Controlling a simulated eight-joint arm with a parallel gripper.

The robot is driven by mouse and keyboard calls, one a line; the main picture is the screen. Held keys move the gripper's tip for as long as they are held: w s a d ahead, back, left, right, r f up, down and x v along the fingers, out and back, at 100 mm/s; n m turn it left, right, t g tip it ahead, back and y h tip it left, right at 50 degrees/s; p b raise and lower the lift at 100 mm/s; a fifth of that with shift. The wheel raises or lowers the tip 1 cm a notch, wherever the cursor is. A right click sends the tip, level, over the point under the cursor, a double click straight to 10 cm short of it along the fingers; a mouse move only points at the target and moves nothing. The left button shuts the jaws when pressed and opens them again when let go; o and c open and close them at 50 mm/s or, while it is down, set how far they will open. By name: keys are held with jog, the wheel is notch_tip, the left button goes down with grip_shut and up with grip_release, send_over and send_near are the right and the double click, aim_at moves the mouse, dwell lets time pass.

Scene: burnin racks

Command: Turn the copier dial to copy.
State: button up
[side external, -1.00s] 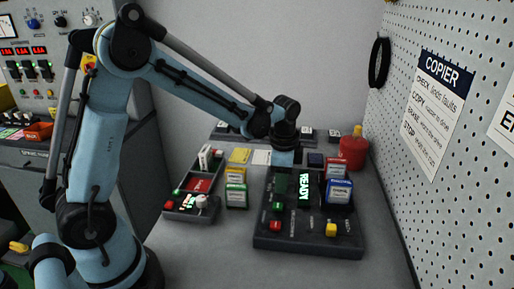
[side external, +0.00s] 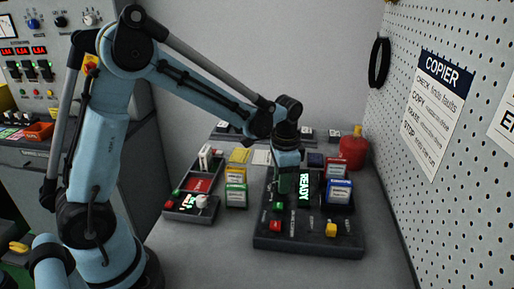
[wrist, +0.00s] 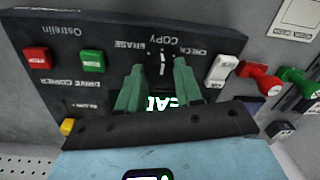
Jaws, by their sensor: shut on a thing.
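The copier (side external: 308,243) is a dark panel box on the bench. Its dial (wrist: 161,70) is dark and mostly hidden between my fingers in the wrist view. The labels ERASE, COPY and CHECK stand around it, upside down in this view. A white line shows between my fingers under COPY; I cannot tell surely whether it is the dial's pointer or a panel mark. My gripper (wrist: 158,88) has green fingers shut on the dial from both sides. In the side view my gripper (side external: 284,190) is down at the panel, left of the lit READY display (side external: 304,187).
On the panel are a red button (wrist: 36,57), a green button (wrist: 91,61), a white switch (wrist: 221,70) and a yellow knob (side external: 331,230). Red and blue cartridges (side external: 339,191) stand right of the display. A tray (side external: 190,214) lies left. A pegboard wall (side external: 470,200) bounds the right.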

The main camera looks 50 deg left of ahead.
jog(key=o, duration=1)
jog(key=shift+r, duration=0.1)
jog(key=r, duration=1.2)
jog(key=shift+s+d, duration=0.2)
jog(key=shift+d, duration=0.15)
jog(key=s+f+n+t, duration=0.1)
jog(key=s+t, duration=0.1)
jog(key=s, duration=0.2)
jog(key=s+d+f+n+t, duration=0.1)
jog(key=s+n+t, duration=0.1)
jog(key=s, duration=0.2)
jog(key=s+f+n+t, duration=0.1)
jog(key=s+n+t, duration=0.1)
jog(key=s, duration=0.2)
jog(key=shift+s+d+t+h, duration=0.1)
jog(key=shift+d+t+h, duration=0.1)
jog(key=shift+t+h, duration=0.2)
